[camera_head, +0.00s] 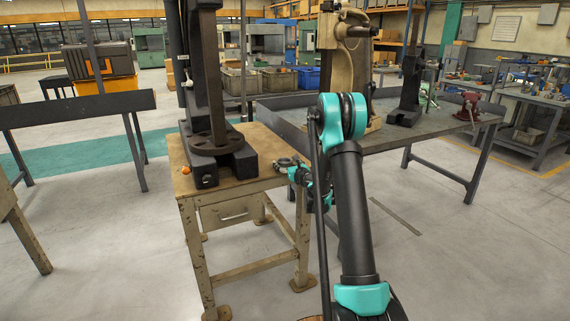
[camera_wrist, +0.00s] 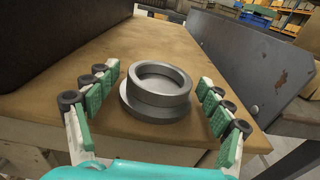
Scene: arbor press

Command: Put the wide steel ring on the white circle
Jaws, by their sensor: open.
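The grey steel ring (camera_wrist: 157,92) lies flat on the brown wooden table top in the wrist view. It has a round hole, an upper collar and a wider lower rim; I cannot tell if this is one piece or two stacked. In the head view the ring (camera_head: 282,163) shows small at the table's right edge, partly hidden by my arm. My gripper (camera_wrist: 158,78) is open, with one green-padded finger on each side of the ring and gaps between. In the head view my gripper (camera_head: 302,178) is at that edge. I see no white circle in either view.
A dark arbor press (camera_head: 210,150) stands on the wooden table (camera_head: 237,174), left of the ring. A small orange ball (camera_head: 186,170) lies near the table's left edge. A grey metal bench (camera_head: 385,139) stands close behind on the right, with more equipment on it.

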